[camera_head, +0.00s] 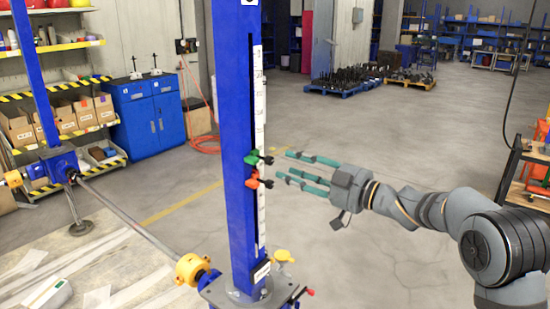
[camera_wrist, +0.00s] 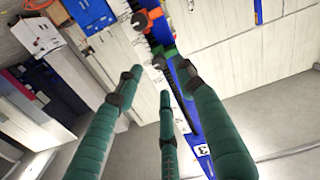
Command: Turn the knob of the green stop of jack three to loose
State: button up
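The blue jack column (camera_head: 234,120) stands upright in the middle of the head view; the number at its top is cut off. The green stop (camera_head: 251,158) sits on its slotted face, with a black knob (camera_head: 268,160) pointing right. The red stop (camera_head: 253,181) sits just below, with its own black knob (camera_head: 268,184). My three-fingered gripper (camera_head: 285,168) is open and empty, right of the knobs, its fingers pointing at the column without visible contact. In the wrist view, the fingers (camera_wrist: 161,80) are spread, and the green stop (camera_wrist: 159,38) shows beyond them, partly hidden.
A yellow handle (camera_head: 284,256) and a red-tipped lever (camera_head: 304,293) are at the column's base. A shaft (camera_head: 130,222) runs left to another blue jack (camera_head: 60,163). Shelves and a blue cabinet (camera_head: 148,115) stand behind. The floor right of the column is open.

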aim_at(272, 161)
jog(key=p+x, duration=0.2)
jog(key=x, duration=0.4)
jog(key=shift+w, duration=0.1)
jog(key=shift+c, duration=1.4)
grip_shut()
